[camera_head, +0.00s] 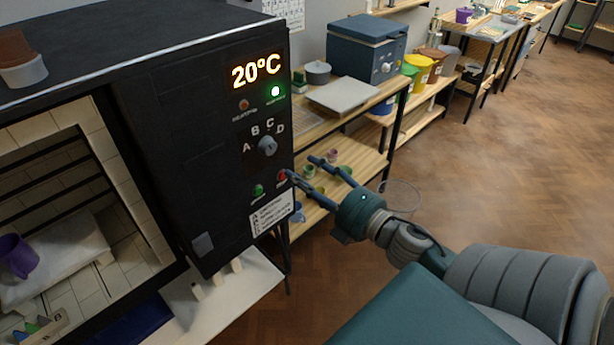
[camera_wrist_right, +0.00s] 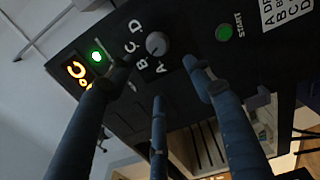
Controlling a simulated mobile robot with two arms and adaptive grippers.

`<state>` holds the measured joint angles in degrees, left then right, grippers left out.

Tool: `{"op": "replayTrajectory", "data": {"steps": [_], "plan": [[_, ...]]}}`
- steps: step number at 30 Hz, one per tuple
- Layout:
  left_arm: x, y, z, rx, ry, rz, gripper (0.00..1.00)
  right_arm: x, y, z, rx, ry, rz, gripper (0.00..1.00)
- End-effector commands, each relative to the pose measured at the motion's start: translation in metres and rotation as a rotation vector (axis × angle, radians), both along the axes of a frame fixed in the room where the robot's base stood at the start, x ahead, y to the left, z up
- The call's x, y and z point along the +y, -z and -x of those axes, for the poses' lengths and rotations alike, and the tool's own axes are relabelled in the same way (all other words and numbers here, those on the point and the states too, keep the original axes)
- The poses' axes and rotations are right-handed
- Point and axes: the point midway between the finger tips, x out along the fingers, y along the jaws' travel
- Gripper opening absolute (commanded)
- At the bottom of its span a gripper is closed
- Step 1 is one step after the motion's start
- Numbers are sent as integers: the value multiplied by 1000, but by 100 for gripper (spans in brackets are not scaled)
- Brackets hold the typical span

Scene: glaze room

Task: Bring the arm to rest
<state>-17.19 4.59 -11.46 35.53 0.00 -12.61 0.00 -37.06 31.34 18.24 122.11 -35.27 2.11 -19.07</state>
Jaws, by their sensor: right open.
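My right gripper (camera_head: 302,170) is open and empty in front of the kiln's control panel (camera_head: 225,180). One fingertip overlaps the red button (camera_head: 283,176) in the head view; I cannot tell whether it touches. In the right wrist view my spread fingers (camera_wrist_right: 158,105) point toward the panel, with the dial (camera_wrist_right: 156,44) and the green START button (camera_wrist_right: 224,33) beyond them. The display (camera_head: 256,71) reads 20°C and a green lamp (camera_head: 275,91) is lit. My left gripper is not in view.
The kiln chamber is open at left, with a purple mug (camera_head: 16,256) on a pale shelf (camera_head: 60,262). A wooden shelf unit (camera_head: 345,165) with small pots stands behind my right gripper. A blue box-shaped machine (camera_head: 366,50) sits on it. The wooden floor (camera_head: 490,170) at right is clear.

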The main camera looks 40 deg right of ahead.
Motion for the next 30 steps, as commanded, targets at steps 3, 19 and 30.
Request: {"op": "replayTrajectory", "data": {"steps": [3, 19, 30], "plan": [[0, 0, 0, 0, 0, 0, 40, 0, 0, 0, 0, 0, 1, 52], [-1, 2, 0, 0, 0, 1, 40, -14, 31, -1, 46, 39, -50, 52], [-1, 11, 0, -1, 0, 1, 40, -59, 283, 48, 418, 340, -469, 52]]}}
